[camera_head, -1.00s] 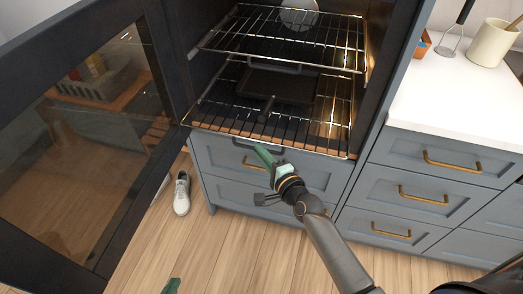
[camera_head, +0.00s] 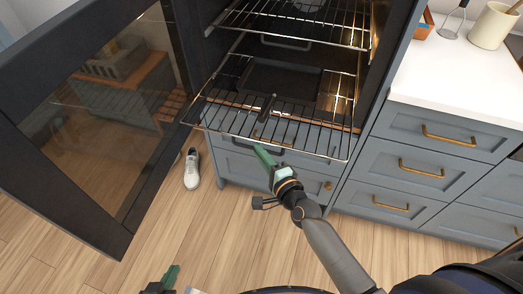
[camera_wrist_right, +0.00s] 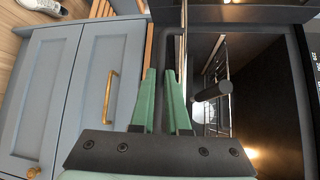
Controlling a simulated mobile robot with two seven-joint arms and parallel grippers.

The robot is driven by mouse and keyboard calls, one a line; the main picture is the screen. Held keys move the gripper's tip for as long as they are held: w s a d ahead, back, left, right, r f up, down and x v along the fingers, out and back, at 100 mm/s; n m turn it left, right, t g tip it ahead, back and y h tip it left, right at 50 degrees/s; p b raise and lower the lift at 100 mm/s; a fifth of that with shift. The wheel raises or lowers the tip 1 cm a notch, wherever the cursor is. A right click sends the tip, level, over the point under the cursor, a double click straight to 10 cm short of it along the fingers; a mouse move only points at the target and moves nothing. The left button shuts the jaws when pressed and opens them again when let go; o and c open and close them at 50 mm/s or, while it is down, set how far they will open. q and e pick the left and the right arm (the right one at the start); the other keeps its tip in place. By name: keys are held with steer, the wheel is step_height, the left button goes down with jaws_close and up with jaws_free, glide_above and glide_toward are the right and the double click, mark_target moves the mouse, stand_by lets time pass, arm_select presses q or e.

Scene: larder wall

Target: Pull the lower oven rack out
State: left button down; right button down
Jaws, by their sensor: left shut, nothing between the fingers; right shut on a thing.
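The lower oven rack (camera_head: 310,153) is a wire shelf, partly slid out past the oven's front edge. Its dark front handle (camera_head: 272,151) also shows in the right wrist view (camera_wrist_right: 173,48). My right gripper (camera_head: 257,150) is shut on this handle, with its green fingers on either side of it in the right wrist view (camera_wrist_right: 165,78). A dark pan (camera_head: 285,76) sits at the lower rack, its handle pointing forward. My left gripper (camera_head: 171,277) is shut and empty, low over the floor at the bottom edge, partly cut off.
The open oven door (camera_head: 60,195) stands at the left. The upper rack (camera_head: 300,22) is inside the oven. Blue drawers (camera_head: 420,180) under a white counter (camera_head: 450,85) are at the right. A shoe (camera_head: 192,168) lies on the floor near the door. Floor in front is clear.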

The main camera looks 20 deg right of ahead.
steer(key=c, duration=1.2)
jaws_free()
steer(key=v, duration=1.2)
steer(key=shift+s, duration=0.3)
steer(key=shift+p, duration=0.3)
steer(key=s+f+n+g+p, duration=0.1)
steer(key=s+n+g+p, duration=0.1)
steer(key=n, duration=0.4)
steer(key=s+f+n+g+p, duration=0.2)
steer(key=s+n+p, duration=0.1)
steer(key=n, duration=0.4)
steer(key=s+f+n+g+h+p, duration=0.1)
steer(key=s+f+n+g+p, duration=0.1)
steer(key=n, duration=0.4)
steer(key=shift+s+d+f+g+p, duration=0.1)
steer(key=shift+s+f+g+p, duration=0.15)
steer(key=shift+s, duration=0.4)
steer(key=shift+s+d+g+p, duration=0.15)
steer(key=shift+s+p, duration=0.2)
steer(key=shift+s, duration=0.35)
